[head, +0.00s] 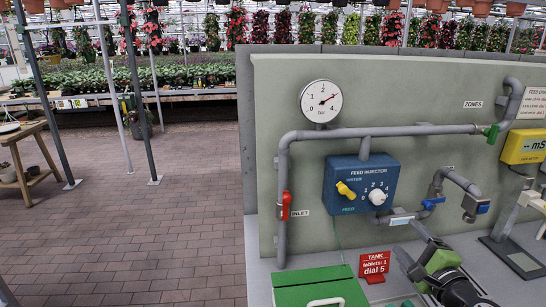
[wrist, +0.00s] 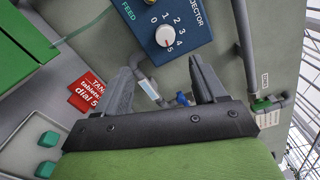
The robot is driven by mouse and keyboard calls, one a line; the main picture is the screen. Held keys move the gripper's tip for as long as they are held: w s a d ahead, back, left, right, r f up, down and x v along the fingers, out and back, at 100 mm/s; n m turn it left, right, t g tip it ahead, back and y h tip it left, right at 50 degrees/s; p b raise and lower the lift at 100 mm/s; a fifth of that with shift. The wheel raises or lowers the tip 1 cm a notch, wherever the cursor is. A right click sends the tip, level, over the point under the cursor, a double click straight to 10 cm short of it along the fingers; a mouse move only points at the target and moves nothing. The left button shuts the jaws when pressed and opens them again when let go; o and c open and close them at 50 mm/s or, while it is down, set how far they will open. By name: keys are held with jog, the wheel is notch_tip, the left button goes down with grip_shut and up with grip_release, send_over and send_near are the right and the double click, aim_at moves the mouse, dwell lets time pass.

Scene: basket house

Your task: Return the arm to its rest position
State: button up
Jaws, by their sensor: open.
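My gripper (wrist: 163,78) is open in the wrist view, with its two grey fingers wide apart and nothing between them. The blue feed injector box (wrist: 182,14) lies beyond the fingers, with its white numbered dial (wrist: 165,36) clear of them. In the head view, the same box (head: 345,172) is on the grey-green panel, with a yellow lever (head: 346,190) and the white dial (head: 377,197). Part of my green and black arm (head: 442,262) shows at the lower right. The dial's exact setting is too small to tell.
Grey pipes with a red inlet valve (head: 286,206) and a pressure gauge (head: 321,101) run across the panel. A yellow meter (head: 524,146) is at right.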

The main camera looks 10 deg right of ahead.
jog(key=s+a+f+n+g+y, duration=0.15)
jog(key=a+n+g, duration=0.35)
jog(key=a+n, duration=0.5)
jog(key=s+a+f+n+g+y, duration=0.15)
jog(key=a+n+g+y, duration=0.35)
jog(key=a, duration=0.9)
jog(key=s+r+n+g+h, duration=0.1)
jog(key=s+n+h, duration=0.5)
jog(key=s, duration=1.2)
jog(key=shift+a+r+n+g, duration=0.3)
jog(key=shift+a+n+g, duration=0.1)
jog(key=shift+n+g, duration=0.2)
jog(key=shift+s, duration=0.1)
